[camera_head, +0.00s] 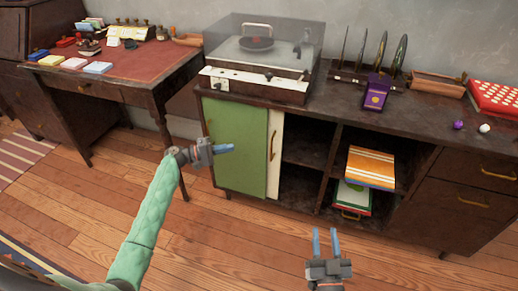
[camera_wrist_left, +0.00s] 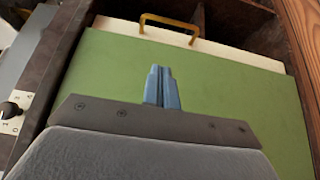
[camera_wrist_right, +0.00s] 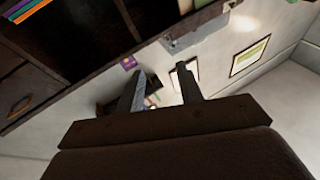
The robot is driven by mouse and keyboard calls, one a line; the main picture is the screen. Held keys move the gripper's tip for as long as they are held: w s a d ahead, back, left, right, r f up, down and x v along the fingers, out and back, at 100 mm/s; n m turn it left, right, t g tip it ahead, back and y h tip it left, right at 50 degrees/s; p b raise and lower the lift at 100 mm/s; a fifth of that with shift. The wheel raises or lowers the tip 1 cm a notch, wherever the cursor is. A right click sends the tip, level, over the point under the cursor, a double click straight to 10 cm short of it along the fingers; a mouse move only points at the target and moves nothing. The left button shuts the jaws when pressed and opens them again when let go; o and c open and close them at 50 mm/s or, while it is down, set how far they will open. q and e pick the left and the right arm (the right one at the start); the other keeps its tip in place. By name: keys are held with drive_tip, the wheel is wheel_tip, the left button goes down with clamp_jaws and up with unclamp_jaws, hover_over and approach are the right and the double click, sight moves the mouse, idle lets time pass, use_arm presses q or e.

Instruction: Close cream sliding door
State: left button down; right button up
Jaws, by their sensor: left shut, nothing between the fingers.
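The cream sliding door (camera_head: 275,153) shows as a narrow strip with a brass handle (camera_head: 272,146), behind the right edge of the green sliding door (camera_head: 236,147). The cabinet's open shelves lie to its right. In the left wrist view the cream door (camera_wrist_left: 210,46) and its brass handle (camera_wrist_left: 167,26) lie beyond the green panel (camera_wrist_left: 220,100). My left gripper (camera_head: 224,149) is shut and empty in front of the green door; whether it touches the door I cannot tell. My right gripper (camera_head: 324,243) is open and empty, low in front of the cabinet.
The shelves hold an orange striped box (camera_head: 371,168) and other boxes. A record player (camera_head: 262,60) and several display items stand on the cabinet top (camera_head: 420,112). A desk (camera_head: 130,70) stands at the left. The wooden floor (camera_head: 225,240) in front is clear.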

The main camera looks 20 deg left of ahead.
use_arm(q)
drive_tip(key=x, duration=1)
drive_tip(key=d, duration=0.3)
drive_tip(key=shift+s, duration=0.35)
drive_tip(key=shift+s+d, duration=0.1)
drive_tip(key=shift+d, duration=0.35)
use_arm(e)
drive_tip(key=shift+s+r, duration=0.1)
drive_tip(key=shift+r, duration=0.05)
